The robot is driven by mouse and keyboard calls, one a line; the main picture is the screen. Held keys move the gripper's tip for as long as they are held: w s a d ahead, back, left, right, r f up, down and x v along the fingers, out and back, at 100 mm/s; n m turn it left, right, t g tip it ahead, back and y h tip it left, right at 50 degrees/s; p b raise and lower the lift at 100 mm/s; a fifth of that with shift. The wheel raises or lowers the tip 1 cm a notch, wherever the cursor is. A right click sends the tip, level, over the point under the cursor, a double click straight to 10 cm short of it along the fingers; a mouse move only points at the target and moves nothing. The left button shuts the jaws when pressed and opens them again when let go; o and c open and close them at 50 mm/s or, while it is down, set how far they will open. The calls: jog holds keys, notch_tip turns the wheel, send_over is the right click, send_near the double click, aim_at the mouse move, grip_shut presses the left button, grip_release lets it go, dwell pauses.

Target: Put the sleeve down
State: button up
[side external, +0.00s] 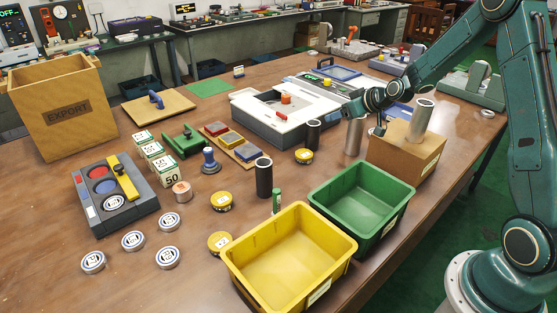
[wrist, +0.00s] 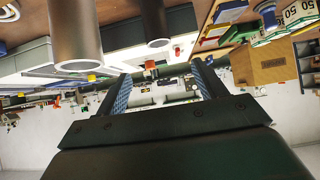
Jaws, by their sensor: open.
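One silver sleeve (side external: 354,137) stands upright on the table beside the brown box. A second silver cylinder (side external: 421,120) stands on top of that box (side external: 406,154), leaning slightly in the picture. My gripper (side external: 352,107) is above and close to the table sleeve, pointing away over the bench; its fingers are small and hard to make out there. In the wrist view, which is upside down, my gripper (wrist: 160,85) has its two fingers apart with nothing between them. A silver cylinder (wrist: 76,30) shows at upper left there, outside the fingers.
Dark cylinders (side external: 264,177) (side external: 313,136) stand upright on the table. The green bin (side external: 363,228) and yellow bin (side external: 275,280) are at the front and look empty. A white-and-grey machine (side external: 285,108) lies behind. Round tins and stamps crowd the left.

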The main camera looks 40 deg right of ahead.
jog(key=shift+w+d+f, duration=0.1)
jog(key=shift+d+f, duration=0.1)
jog(key=shift+f, duration=0.05)
jog(key=shift+w, duration=0.1)
send_near(313, 122)
jog(key=shift+f+x, duration=0.25)
jog(key=shift+x, duration=2.15)
jog(key=shift+x, duration=2.45)
jog(key=shift+c, duration=0.4)
grip_shut()
jog(key=shift+r, duration=0.15)
